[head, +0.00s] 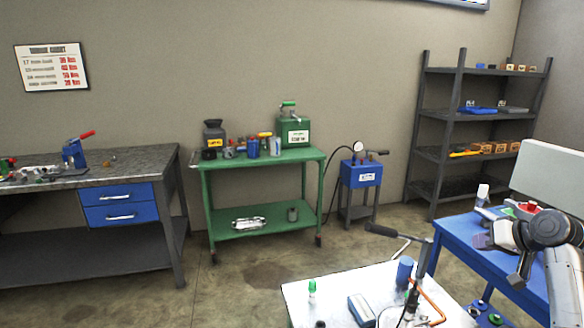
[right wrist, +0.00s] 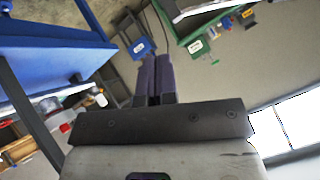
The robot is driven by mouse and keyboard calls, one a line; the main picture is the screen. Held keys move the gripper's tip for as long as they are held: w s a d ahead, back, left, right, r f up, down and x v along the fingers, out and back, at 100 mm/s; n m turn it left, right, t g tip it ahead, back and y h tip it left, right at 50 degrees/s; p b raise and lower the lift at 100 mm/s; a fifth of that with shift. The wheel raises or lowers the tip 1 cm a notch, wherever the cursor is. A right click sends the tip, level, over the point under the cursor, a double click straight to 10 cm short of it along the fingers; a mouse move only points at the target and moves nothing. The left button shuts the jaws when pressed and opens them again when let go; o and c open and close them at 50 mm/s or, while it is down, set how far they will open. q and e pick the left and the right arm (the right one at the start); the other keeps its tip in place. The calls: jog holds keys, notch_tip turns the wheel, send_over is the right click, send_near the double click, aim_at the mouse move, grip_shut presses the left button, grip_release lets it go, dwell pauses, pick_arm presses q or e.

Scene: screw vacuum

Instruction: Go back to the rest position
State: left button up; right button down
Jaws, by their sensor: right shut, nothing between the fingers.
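My right gripper (head: 484,241) is at the right of the head view, by the blue table, at the end of my right arm. In the right wrist view its two dark purple fingers (right wrist: 155,78) lie side by side, shut, with nothing between them. My left gripper is not in view.
A blue table (head: 458,243) stands at right beside my right arm. A white-topped table (head: 335,290) with a blue cylinder and small tools is front centre. Behind are a green cart (head: 262,162), a workbench (head: 125,170) and a dark shelf (head: 455,116). Open floor lies between.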

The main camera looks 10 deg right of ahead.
jog(key=s+a+r+n+t+h+p, duration=0.1)
jog(key=a+r+h, duration=0.1)
jog(key=a, duration=0.2)
jog(key=s+a+r+n+h+p, duration=0.1)
jog(key=a+r+h, duration=0.1)
jog(key=a+h, duration=0.15)
jog(key=s+a+f+n+t+p, duration=0.1)
jog(key=s+a+f+p, duration=0.15)
jog(key=s+a, duration=0.35)
jog(key=s+a+f+n+p, duration=0.1)
jog(key=s+a+f+p, duration=0.2)
jog(key=a, duration=0.6)
jog(key=s+a+f+g+y+p, duration=0.1)
jog(key=s+a+f+g+p, duration=0.4)
jog(key=s, duration=0.6)
jog(key=s+a+f+n+y+p, duration=0.1)
jog(key=s+a+f+p, duration=0.1)
jog(key=s+f, duration=0.7)
jog(key=s+a+f+g+y+p, duration=0.1)
jog(key=s+a+f+g+p, duration=0.25)
jog(key=s, duration=0.95)
notch_tip(320, 180, up, 37)
jog(key=p, duration=3.6)
jog(key=shift+w+a, duration=0.25)
jog(key=shift+w, duration=0.15)
jog(key=shift+t, duration=0.25)
